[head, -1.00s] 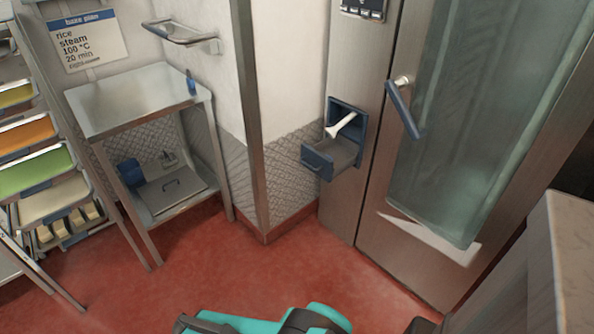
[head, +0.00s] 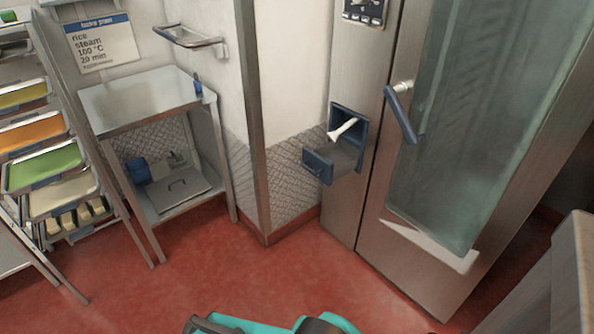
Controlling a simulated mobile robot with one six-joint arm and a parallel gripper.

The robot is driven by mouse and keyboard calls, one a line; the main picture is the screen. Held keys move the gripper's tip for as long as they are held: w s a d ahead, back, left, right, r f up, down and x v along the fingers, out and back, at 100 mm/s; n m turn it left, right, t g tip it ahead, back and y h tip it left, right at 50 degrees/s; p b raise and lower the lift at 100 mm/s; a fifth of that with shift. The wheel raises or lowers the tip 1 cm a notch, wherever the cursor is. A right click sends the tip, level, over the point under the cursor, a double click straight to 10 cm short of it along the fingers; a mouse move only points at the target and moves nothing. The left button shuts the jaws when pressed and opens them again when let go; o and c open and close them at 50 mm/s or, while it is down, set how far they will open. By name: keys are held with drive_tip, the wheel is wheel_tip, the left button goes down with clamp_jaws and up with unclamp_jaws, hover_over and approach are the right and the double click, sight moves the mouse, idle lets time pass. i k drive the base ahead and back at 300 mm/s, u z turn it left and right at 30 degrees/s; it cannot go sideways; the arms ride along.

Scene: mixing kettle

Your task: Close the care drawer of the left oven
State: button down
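The care drawer (head: 318,166) is a small blue-fronted drawer low on the left side of the oven (head: 350,215). A white piece (head: 342,129) sticks out at the opening above the tray. The oven door (head: 460,110) has a large glass pane and a blue handle (head: 402,114), and it looks shut. Teal and dark parts of my own body show at the bottom edge. My gripper cannot be made out.
A steel table (head: 140,100) with a lower shelf stands at the left. A rack with coloured trays (head: 45,165) is at the far left. A wall corner with a metal edge (head: 252,120) stands left of the drawer. Red floor (head: 280,270) before the oven is clear. A pale counter (head: 560,285) is at right.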

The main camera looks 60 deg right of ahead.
sight(344, 156)
drive_tip(key=z, duration=0.1)
drive_tip(key=i, duration=0.95)
drive_tip(key=u, duration=0.05)
